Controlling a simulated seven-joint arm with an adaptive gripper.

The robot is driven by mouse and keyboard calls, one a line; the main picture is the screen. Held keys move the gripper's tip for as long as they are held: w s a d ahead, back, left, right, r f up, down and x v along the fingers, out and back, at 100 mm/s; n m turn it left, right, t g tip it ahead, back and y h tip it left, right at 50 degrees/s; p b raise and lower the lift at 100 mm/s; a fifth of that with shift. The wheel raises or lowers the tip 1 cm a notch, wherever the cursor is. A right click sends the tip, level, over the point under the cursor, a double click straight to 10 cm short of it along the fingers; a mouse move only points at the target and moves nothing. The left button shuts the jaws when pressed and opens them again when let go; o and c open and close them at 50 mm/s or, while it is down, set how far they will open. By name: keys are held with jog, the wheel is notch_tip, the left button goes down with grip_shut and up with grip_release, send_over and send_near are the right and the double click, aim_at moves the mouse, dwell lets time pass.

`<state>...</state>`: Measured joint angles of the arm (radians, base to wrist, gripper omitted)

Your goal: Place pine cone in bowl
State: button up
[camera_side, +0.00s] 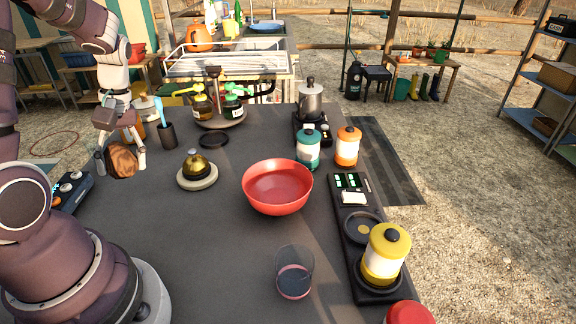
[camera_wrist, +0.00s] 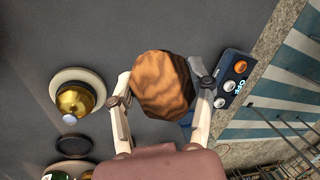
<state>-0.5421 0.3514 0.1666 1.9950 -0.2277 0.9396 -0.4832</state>
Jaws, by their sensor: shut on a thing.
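The pine cone (camera_side: 122,160) is a brown, rounded, ridged thing at the left of the dark table in the side view. My gripper (camera_side: 120,164) is shut on it, with one finger on each side. In the wrist view the pine cone (camera_wrist: 162,85) sits between the two fingertips of my gripper (camera_wrist: 163,92). The side view does not clearly tell whether it touches the table. The red bowl (camera_side: 277,187) stands upright near the middle of the table, to the right of my gripper, and looks empty.
A brass bell on a pale base (camera_side: 197,170) stands between my gripper and the bowl; it also shows in the wrist view (camera_wrist: 75,100). A black disc (camera_side: 213,139) lies behind it. A clear glass (camera_side: 294,273) and teal lantern (camera_side: 307,148) stand near the bowl. A control box (camera_side: 72,190) lies left.

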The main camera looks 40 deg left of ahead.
jog(key=w+d+m, duration=0.1)
jog(key=w+m, duration=0.3)
jog(key=w, duration=0.2)
jog(key=shift+d+m+t+y, duration=0.2)
jog(key=shift+m+t+y, duration=0.1)
jog(key=shift+y, duration=0.1)
jog(key=w+d+m, duration=0.1)
jog(key=w, duration=0.1)
jog(key=w+d+m, duration=0.1)
jog(key=w+m, duration=0.1)
jog(key=w+d+m+t+y, duration=0.1)
jog(key=w+d+m, duration=0.1)
jog(key=shift+w+r, duration=0.15)
jog(key=shift+w, duration=0.2)
jog(key=m+t, duration=0.2)
jog(key=m, duration=0.7)
send_over(275, 198)
jog(key=shift+m, duration=0.3)
jog(key=f, duration=0.9)
jog(key=shift+s+d+f, duration=0.1)
jog(key=shift+d+f, duration=0.3)
jog(key=shift+f, duration=0.1)
jog(key=o, duration=0.7)
